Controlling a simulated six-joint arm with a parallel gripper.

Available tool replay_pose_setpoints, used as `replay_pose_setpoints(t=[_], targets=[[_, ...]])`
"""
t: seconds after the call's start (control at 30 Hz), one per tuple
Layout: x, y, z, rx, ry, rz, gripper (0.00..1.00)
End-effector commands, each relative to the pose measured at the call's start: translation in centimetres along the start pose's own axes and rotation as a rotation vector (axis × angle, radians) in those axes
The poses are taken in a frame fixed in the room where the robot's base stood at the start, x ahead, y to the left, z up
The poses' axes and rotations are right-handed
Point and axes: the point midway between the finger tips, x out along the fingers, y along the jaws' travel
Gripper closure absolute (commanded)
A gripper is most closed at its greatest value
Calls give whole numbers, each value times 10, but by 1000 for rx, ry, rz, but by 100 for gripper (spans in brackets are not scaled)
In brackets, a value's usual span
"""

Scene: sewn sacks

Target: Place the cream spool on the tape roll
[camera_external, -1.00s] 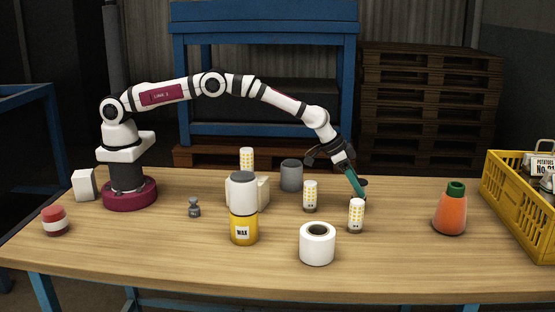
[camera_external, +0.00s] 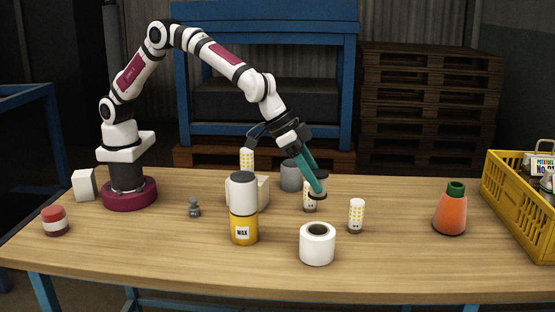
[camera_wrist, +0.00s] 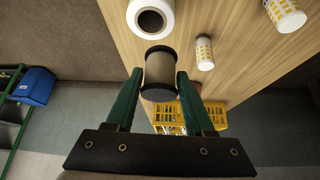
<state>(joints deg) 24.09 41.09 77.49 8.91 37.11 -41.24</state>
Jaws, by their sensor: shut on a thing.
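My gripper (camera_external: 316,187) is shut on the cream spool (camera_wrist: 160,70), which has dark end flanges and looks shaded, gripped between two green fingers in the wrist view. In the external view the spool (camera_external: 322,184) is partly hidden by a finger and is held above the table, in front of a yellow-dotted white cylinder. The tape roll (camera_external: 317,244) is white with a dark hole and stands on the table below and nearer the camera. It also shows at the top of the wrist view (camera_wrist: 137,27), beyond the spool and apart from my fingers.
White yellow-dotted cylinders (camera_external: 356,216) stand near the tape roll. A yellow wax bottle (camera_external: 243,228) is left of it. A grey cup (camera_external: 291,176) stands behind. An orange bottle (camera_external: 450,211) and a yellow crate (camera_external: 520,205) are right. The table's front is clear.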

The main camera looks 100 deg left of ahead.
Motion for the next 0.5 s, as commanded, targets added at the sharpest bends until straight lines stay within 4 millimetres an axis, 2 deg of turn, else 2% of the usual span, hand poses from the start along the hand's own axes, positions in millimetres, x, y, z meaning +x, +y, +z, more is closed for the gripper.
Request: replay_pose_setpoints(t=[0.03,0.1,0.23,0.37,0.5], targets=[[-15,24,7,22,3,14,100],[-35,52,20,44,4,27,100],[-64,86,39,70,9,43,100],[-70,95,46,78,10,48,100],[-38,71,36,74,8,46,100]])
